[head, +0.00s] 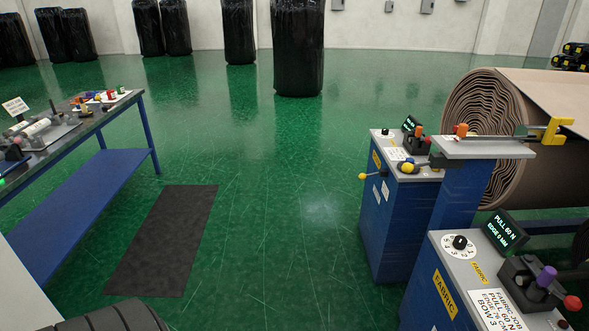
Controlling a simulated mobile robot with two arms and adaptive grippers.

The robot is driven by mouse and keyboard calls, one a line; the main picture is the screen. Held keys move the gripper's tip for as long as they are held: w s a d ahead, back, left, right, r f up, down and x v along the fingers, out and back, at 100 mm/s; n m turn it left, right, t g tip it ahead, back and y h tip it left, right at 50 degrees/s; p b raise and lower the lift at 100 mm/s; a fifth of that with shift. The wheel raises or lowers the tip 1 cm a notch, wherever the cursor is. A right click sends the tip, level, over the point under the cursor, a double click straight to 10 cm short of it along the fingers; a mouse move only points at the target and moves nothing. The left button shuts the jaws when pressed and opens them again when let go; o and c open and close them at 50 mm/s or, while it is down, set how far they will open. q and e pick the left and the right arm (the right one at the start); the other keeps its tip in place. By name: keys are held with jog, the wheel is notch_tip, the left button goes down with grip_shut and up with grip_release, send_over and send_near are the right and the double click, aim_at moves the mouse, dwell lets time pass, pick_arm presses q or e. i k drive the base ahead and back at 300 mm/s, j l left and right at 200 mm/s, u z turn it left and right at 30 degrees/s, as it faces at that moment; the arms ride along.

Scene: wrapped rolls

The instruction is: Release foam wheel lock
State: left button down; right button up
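Two blue consoles stand at the right. The nearer console (463,280) is labelled FABRIC. The farther console (392,215) has a label too small to read, so I cannot tell whether it is the foam one. A lever with a yellow knob (364,176) sticks out from its left side. I cannot tell which part, if any, is the foam wheel lock. Neither of my grippers is in view.
A large brown roll (510,125) lies behind the consoles. A blue workbench (85,195) with tools stands at the left, beside a dark floor mat (163,240). Black wrapped rolls (298,50) stand at the back. The green floor (285,215) between is clear.

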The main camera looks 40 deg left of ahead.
aim_at(362, 177)
jog(key=j+u, duration=0.2)
jog(key=j, duration=0.3)
jog(key=i+j+u, duration=0.15)
jog(key=j, duration=0.35)
jog(key=i+j+u, duration=0.2)
jog(key=j, duration=0.3)
jog(key=i+j, duration=0.15)
jog(key=j, duration=0.2)
jog(key=i, duration=0.75)
jog(key=i+j+z, duration=0.15)
jog(key=i, duration=0.55)
jog(key=i+j, duration=0.1)
jog(key=i, duration=0.65)
jog(key=l+z, duration=0.05)
